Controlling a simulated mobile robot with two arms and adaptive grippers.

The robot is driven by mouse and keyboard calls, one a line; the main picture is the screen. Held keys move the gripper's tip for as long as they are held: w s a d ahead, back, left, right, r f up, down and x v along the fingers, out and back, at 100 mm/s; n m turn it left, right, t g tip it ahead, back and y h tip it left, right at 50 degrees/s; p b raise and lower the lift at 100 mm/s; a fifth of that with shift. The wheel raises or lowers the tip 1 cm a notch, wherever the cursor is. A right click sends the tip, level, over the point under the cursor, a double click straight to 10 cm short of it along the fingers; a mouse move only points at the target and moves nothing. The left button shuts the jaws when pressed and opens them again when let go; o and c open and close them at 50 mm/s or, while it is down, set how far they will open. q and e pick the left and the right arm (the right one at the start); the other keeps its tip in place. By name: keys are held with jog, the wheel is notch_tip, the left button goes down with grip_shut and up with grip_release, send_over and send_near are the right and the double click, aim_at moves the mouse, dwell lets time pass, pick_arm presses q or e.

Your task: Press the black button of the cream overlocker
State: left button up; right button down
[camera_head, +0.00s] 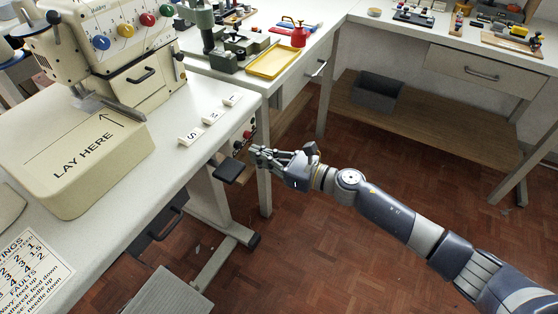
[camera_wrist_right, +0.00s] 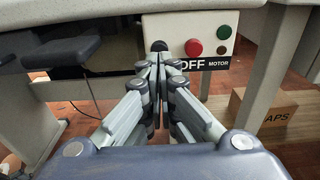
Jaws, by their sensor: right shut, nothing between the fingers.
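The cream overlocker (camera_head: 110,45) stands at the upper left of the head view, with blue, yellow, red and green dials. A pale switch box (camera_wrist_right: 208,58) hangs under the table edge; it also shows in the head view (camera_head: 243,138). In the wrist view its black button (camera_wrist_right: 159,46) is at the left, beside a red button (camera_wrist_right: 193,47) and a green one (camera_wrist_right: 224,32). My right gripper (camera_head: 254,151) is shut and empty in front of the box. Its fingertips (camera_wrist_right: 158,62) line up just below the black button; I cannot tell whether they touch. My left gripper is not in view.
A dark pad (camera_head: 229,171) sticks out under the table edge, left of my right gripper. The cream "LAY HERE" block (camera_head: 75,165) and several small labelled blocks lie on the table. A cardboard box (camera_wrist_right: 262,112) stands below right. Floor space around my right arm is clear.

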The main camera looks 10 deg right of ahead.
aim_at(238, 145)
jog(key=shift+x, duration=1.55)
